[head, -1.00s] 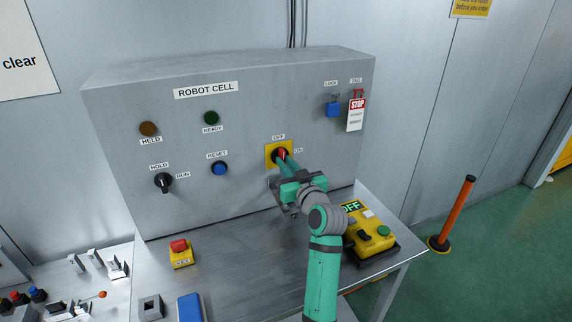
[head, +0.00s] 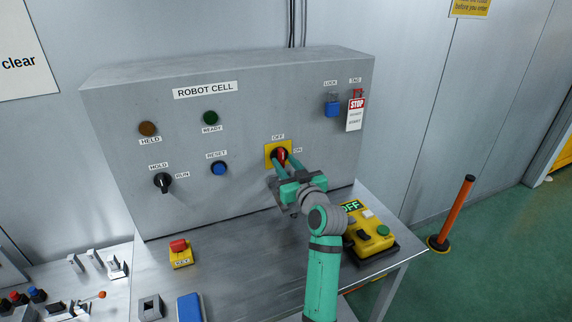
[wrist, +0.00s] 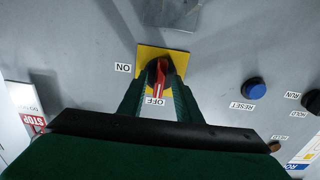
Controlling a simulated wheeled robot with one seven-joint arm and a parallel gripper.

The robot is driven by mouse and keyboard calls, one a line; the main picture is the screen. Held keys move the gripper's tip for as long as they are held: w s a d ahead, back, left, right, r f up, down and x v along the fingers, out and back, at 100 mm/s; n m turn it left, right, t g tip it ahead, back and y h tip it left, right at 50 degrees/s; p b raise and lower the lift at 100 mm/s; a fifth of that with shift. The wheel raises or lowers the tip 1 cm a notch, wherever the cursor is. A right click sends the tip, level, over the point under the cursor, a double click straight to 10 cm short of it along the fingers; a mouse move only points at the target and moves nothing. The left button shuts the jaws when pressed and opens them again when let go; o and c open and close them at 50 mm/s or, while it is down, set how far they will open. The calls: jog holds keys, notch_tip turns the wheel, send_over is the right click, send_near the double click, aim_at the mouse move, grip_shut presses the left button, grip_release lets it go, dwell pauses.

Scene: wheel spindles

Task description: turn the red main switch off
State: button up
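The red main switch (head: 282,156) sits on a yellow plate (head: 269,150) on the grey panel, with OFF above it and ON to its right. Its handle stands about upright, toward OFF. In the wrist view, which is upside down, the red handle (wrist: 161,77) also points at the OFF label (wrist: 155,101). My gripper (head: 283,163) is at the switch with its fingers spread. In the wrist view my gripper (wrist: 158,92) has one finger on each side of the handle, with gaps between, so it is open and not holding the handle.
A blue reset button (head: 219,168) and a black hold/run knob (head: 163,182) are to the left on the panel. A blue padlock (head: 333,108) and a STOP tag (head: 356,114) hang at upper right. A yellow pendant (head: 370,236) lies on the table beside my arm.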

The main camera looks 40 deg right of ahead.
jog(key=v, duration=1)
jog(key=shift+s, duration=0.3)
jog(key=shift+w+a, duration=0.1)
jog(key=shift+a, duration=0.1)
jog(key=shift+d, duration=0.1)
